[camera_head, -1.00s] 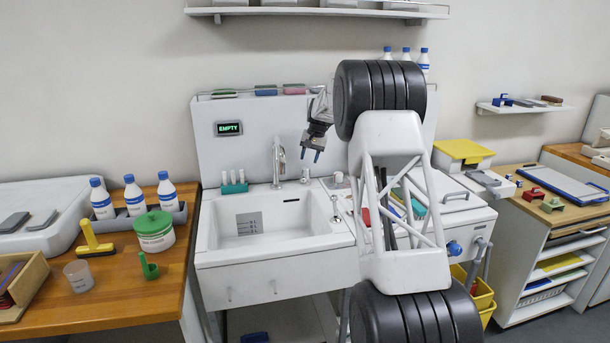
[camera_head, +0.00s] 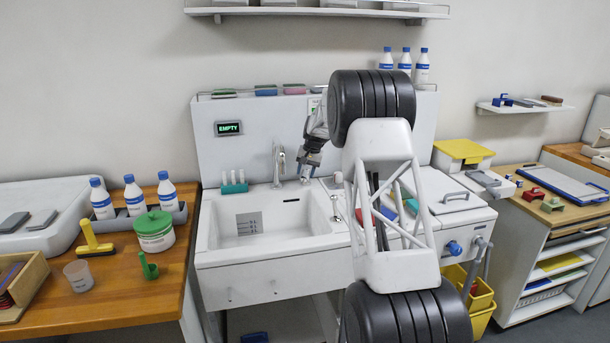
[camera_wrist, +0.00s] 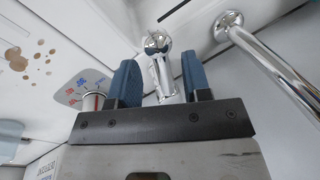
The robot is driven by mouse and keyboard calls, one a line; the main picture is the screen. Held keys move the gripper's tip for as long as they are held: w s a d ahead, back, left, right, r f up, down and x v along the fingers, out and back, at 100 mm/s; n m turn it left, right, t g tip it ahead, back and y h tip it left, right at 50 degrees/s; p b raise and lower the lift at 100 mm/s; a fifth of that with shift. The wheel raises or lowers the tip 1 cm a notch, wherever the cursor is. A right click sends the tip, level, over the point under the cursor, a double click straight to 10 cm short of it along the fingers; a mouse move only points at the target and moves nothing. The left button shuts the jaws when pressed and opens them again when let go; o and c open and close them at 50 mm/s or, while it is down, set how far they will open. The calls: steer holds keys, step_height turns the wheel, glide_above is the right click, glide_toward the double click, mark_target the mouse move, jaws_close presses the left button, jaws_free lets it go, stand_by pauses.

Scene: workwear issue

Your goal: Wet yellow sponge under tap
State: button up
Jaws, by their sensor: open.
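I cannot make out a yellow sponge in either view. The chrome tap (camera_head: 278,165) stands at the back of the white sink (camera_head: 222,255). Its pipe (camera_wrist: 268,62) also shows at the upper right in the wrist view. My gripper (camera_head: 305,179) is low behind the sink, just right of the tap, at a small chrome fitting. In the wrist view my gripper (camera_wrist: 158,72) is open, with the chrome lever (camera_wrist: 158,45) between its two blue fingers. I cannot tell whether the fingers touch it. The sink basin looks empty.
A display (camera_head: 229,128) on the splashback reads EMPTY. Several coloured pads, one of them pink (camera_head: 294,89), lie on the splashback's top ledge. A green rack (camera_head: 234,188) with white tubes stands left of the tap. Bottles and a yellow-handled tool (camera_head: 92,240) are on the left bench.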

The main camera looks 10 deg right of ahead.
steer(key=shift+a+f, duration=0.15)
steer(key=shift+f, duration=0.45)
jaws_close()
steer(key=shift+s+d+n+g, duration=0.1)
steer(key=shift+d+n+g, duration=0.2)
steer(key=shift+d+n, duration=0.8)
steer(key=shift+a, duration=0.25)
jaws_free()
